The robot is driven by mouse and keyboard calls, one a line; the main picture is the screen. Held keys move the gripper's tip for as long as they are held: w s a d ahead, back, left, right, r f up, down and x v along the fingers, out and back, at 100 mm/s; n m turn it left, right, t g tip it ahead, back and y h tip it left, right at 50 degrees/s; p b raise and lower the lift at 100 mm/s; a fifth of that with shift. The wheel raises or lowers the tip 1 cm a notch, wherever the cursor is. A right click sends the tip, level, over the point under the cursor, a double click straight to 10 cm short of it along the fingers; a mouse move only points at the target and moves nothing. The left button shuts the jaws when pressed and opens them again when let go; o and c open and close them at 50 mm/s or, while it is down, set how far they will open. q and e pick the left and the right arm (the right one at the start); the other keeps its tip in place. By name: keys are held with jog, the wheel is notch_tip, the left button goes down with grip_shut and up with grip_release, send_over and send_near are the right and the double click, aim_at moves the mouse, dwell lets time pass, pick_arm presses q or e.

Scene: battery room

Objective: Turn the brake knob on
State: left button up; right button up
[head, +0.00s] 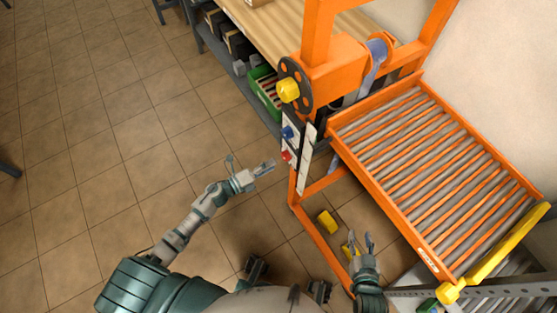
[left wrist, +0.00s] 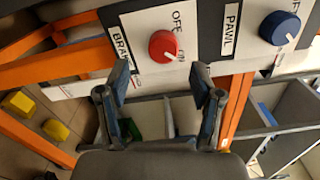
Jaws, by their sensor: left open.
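The red brake knob (head: 287,156) is on a white panel (head: 307,153) on the orange frame. In the left wrist view the red knob (left wrist: 163,45) sits beside the BRAKE label, with OFF and ON marks; a small white mark shows on its lower part. My left gripper (head: 265,168) is open and empty, just left of and below the knob. In the left wrist view its fingers (left wrist: 160,78) are spread below the knob, apart from it. My right gripper (head: 362,242) is open beside the frame's lower part, with nothing seen between its fingers.
A blue PAWL knob (left wrist: 281,28) shares the panel and shows above the red one in the head view (head: 288,132). A black wheel with a yellow hub (head: 288,90) is above. An orange roller table (head: 440,185) stands right.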

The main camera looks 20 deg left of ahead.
pick_arm(q)
jog(key=v, duration=0.7)
jog(key=shift+s+a, duration=0.15)
jog(key=shift+s, duration=0.1)
